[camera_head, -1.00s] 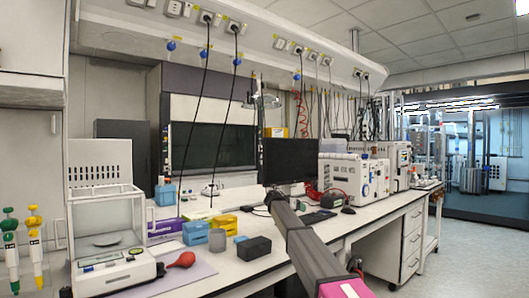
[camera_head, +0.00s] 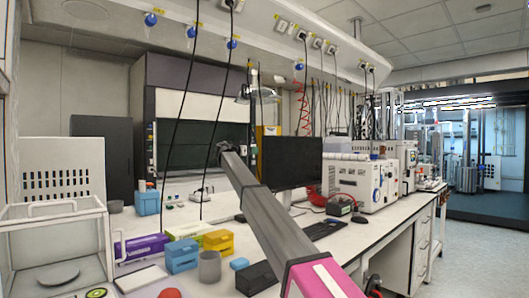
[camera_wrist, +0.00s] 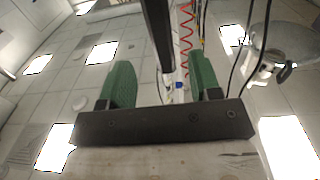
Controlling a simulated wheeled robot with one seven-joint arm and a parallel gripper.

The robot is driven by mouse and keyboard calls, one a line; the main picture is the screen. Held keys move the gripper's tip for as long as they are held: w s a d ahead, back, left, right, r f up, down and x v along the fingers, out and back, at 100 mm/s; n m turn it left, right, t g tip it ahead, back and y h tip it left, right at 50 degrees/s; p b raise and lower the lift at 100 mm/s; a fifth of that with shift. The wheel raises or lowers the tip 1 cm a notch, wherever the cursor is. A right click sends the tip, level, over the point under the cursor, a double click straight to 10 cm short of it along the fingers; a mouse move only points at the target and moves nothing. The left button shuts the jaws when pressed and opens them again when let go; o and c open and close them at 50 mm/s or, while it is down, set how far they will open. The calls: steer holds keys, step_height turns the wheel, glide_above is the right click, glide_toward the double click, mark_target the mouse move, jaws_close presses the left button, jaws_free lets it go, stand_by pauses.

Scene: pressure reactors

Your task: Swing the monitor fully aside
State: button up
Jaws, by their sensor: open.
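The monitor (camera_head: 292,161) is a black flat screen standing upright on the bench, right of centre in the head view. My arm crosses in front of its lower left. My gripper (camera_head: 222,148) is small in that view and appears left of the monitor's left edge. In the wrist view my gripper (camera_wrist: 160,88) shows two green fingers wide apart. A dark narrow bar (camera_wrist: 156,30) runs down between them from the top; it may be the monitor's edge, but I cannot tell. I cannot see any contact with the fingers.
A keyboard (camera_head: 322,229) lies on the bench right of my arm. White instruments (camera_head: 362,180) stand right of the monitor. Yellow (camera_head: 219,241) and blue (camera_head: 181,255) boxes and a glass-sided balance (camera_head: 58,245) occupy the left. Black cables hang from the overhead shelf.

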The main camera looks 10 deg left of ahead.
mark_target(262, 150)
steer(key=x, duration=1)
steer(key=shift+w+d, duration=0.1)
steer(key=shift+d, duration=0.05)
